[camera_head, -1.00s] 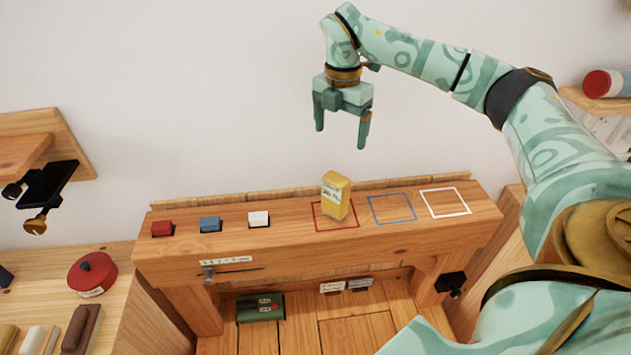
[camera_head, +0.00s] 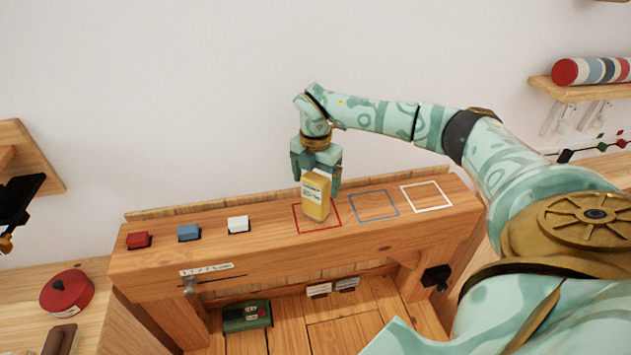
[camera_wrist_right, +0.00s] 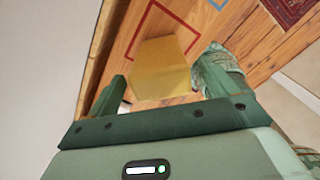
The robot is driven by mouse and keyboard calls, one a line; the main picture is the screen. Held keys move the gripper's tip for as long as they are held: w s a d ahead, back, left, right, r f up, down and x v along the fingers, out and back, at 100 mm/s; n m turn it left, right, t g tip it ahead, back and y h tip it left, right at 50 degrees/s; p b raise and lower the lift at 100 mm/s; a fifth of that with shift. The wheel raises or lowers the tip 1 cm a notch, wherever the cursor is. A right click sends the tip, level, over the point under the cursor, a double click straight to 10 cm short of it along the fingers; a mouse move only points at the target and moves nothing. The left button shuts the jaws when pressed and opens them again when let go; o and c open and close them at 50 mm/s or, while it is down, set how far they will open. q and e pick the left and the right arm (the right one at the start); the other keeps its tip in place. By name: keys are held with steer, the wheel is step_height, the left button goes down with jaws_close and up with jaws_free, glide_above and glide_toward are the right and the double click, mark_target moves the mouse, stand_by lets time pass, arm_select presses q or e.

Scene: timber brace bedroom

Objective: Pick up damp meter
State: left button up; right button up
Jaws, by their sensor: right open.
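The damp meter looks to be the yellow box-shaped device (camera_head: 316,197) with a pale label on its front. It stands upright inside the red outlined square on the wooden beam. My right gripper (camera_head: 317,184) is above and behind it, pointing down, with its fingers open on either side of the device's upper part. In the right wrist view the yellow device (camera_wrist_right: 161,70) lies between the two green fingers of the gripper (camera_wrist_right: 160,88), with gaps visible. Whether a finger touches it cannot be told. My left gripper is not in view.
The wooden beam (camera_head: 270,258) also bears a blue outlined square (camera_head: 374,206), a white one (camera_head: 427,196), and red (camera_head: 138,240), blue (camera_head: 189,232) and white (camera_head: 238,225) blocks. A green box (camera_head: 246,316) sits below. The wall rises close behind.

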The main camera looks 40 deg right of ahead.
steer(key=c, duration=1.1)
steer(key=shift+o, duration=0.2)
steer(key=shift+r, duration=0.1)
